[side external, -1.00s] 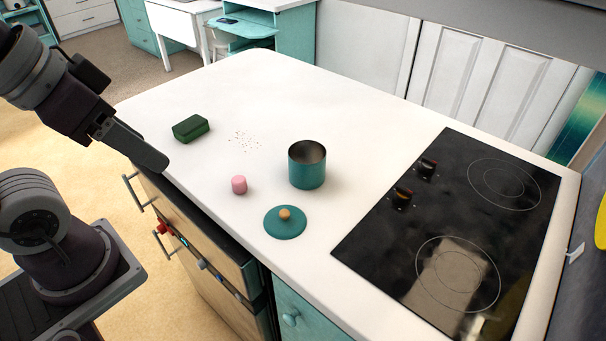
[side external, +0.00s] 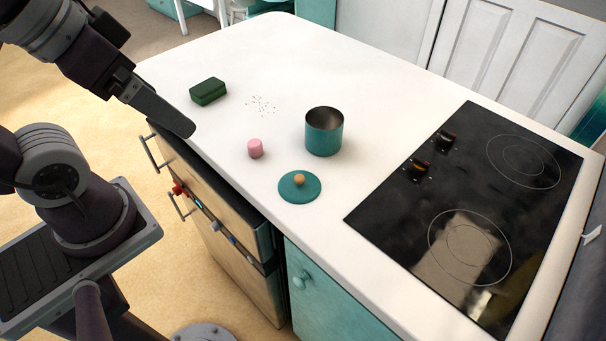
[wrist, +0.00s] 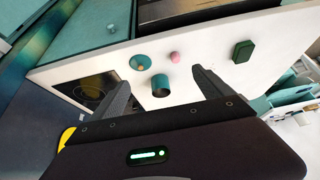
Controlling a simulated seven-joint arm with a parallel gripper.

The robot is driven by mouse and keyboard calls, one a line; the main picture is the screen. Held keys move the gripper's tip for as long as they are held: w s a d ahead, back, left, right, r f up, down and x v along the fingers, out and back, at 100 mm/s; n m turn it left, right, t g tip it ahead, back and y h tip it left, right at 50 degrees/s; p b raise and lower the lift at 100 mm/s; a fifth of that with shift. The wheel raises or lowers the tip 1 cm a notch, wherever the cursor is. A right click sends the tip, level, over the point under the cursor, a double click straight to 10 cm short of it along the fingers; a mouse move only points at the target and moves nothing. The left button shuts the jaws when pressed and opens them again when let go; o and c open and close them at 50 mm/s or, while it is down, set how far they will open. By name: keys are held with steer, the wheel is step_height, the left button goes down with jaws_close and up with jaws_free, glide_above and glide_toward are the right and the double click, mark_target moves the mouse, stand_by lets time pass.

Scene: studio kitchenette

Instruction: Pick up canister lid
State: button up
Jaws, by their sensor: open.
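The canister lid (side external: 299,187), a flat teal disc with a tan knob, lies knob up on the white counter near its front edge. It also shows in the wrist view (wrist: 140,62). The open teal canister (side external: 324,138) stands upright behind it, and in the wrist view (wrist: 160,88) it appears just below the lid. My gripper (side external: 180,127) is over the counter's left front edge, well left of the lid and apart from it. In the wrist view my gripper (wrist: 155,71) has its two fingers spread with nothing held between them.
A dark green block (side external: 208,91) lies farther left, near scattered crumbs (side external: 262,104). A black cooktop (side external: 465,220) with knobs is to the right. The counter's back half is clear.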

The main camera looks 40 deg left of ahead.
steer(key=w+d+f+m+g, duration=0.1)
steer(key=w+d+m+g, duration=0.1)
steer(key=w+m, duration=0.35)
steer(key=m+g, duration=0.3)
steer(key=m, duration=0.9)
glide_above(299, 177)
steer(key=f, duration=1.3)
steer(key=shift+s+a, duration=0.1)
steer(key=shift+s, duration=0.1)
steer(key=shift+m+g, duration=0.25)
steer(key=shift+g, duration=0.05)
steer(key=f, duration=0.7)
steer(key=shift+w+f, duration=0.25)
steer(key=shift+f, duration=0.1)
steer(key=c, duration=1.5)
